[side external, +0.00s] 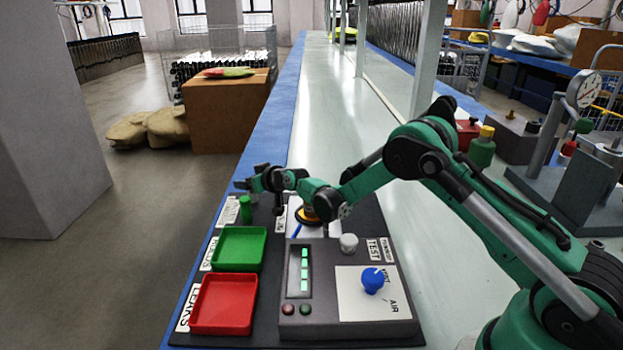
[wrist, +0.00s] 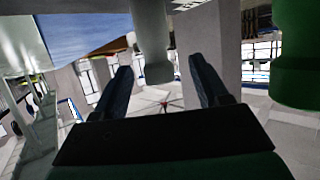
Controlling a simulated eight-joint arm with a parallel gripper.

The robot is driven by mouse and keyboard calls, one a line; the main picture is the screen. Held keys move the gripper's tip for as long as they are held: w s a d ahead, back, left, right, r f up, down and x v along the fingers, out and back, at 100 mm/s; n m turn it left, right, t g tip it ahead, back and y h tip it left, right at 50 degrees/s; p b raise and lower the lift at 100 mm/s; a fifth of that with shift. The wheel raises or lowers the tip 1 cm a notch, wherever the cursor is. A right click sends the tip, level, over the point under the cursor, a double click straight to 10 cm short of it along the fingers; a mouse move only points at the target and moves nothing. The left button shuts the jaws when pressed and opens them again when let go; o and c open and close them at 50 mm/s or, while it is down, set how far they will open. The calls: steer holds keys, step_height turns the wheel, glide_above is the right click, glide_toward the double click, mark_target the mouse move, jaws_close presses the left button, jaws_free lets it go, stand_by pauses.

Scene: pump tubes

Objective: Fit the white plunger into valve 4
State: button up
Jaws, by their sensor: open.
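My gripper (side external: 243,184) is over the far left part of the dark work mat in the side view, above and close to a green cylinder (side external: 245,209). In the wrist view my gripper (wrist: 163,75) has its two dark fingers spread apart. A pale grey-white cylinder with a wider end (wrist: 154,66), possibly the white plunger, shows between the fingers in that view. I cannot tell if it touches them. A large green cylinder (wrist: 293,50) shows at the right there. I cannot make out valve 4 or its number in either view.
A green tray (side external: 239,249) and a red tray (side external: 224,304) lie at the left edge. A grey test box (side external: 330,322) with a blue knob (side external: 372,281) and a white knob (side external: 349,242) stands to their right. An orange and black round part (side external: 306,215) lies beneath my arm.

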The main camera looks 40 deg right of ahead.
steer(key=shift+w, duration=0.1)
jaws_close()
stand_by(0.3)
